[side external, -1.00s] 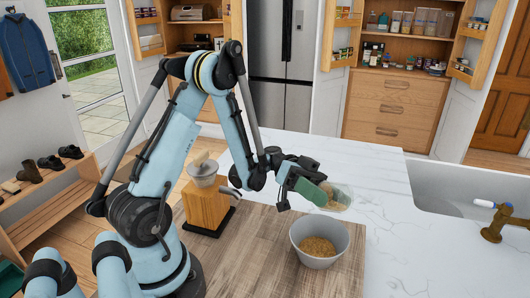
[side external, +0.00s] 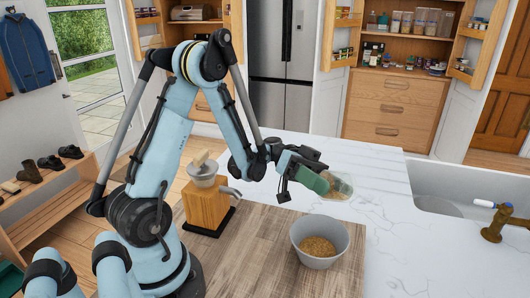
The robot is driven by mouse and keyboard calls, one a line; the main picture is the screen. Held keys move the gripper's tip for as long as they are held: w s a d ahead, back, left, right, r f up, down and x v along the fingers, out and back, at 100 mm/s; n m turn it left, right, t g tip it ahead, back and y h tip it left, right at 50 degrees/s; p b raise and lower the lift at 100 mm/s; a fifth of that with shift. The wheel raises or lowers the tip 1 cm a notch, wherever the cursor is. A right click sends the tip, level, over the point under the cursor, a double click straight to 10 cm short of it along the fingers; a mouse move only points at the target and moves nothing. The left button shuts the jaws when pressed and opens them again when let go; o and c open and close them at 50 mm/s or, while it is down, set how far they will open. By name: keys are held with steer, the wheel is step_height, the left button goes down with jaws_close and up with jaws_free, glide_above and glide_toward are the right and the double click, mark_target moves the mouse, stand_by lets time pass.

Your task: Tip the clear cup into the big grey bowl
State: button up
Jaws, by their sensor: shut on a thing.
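The clear cup (side external: 341,187) is held at the end of my gripper (side external: 324,183), above and behind the big grey bowl. The cup lies tipped over on its side, its far end pointing right, with some brownish matter showing through its wall. My gripper's green fingers are shut on the cup and hide part of it. The big grey bowl (side external: 303,238) stands upright at the right edge of the wooden board, with a layer of golden-brown grains (side external: 318,247) inside. The cup and bowl are apart.
A wooden grinder (side external: 206,207) with a metal top stands on a dark base left of the bowl. The wooden board (side external: 250,262) is clear between them. The white marble counter (side external: 400,235) is free to the right, towards the sink (side external: 440,190) and brass tap (side external: 492,230).

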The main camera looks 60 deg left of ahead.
stand_by(0.4)
step_height(320, 180, down, 3)
steer(key=shift+r, duration=0.2)
stand_by(0.6)
steer(key=shift+r, duration=1.3)
steer(key=shift+f, duration=1.3)
steer(key=shift+r, duration=2)
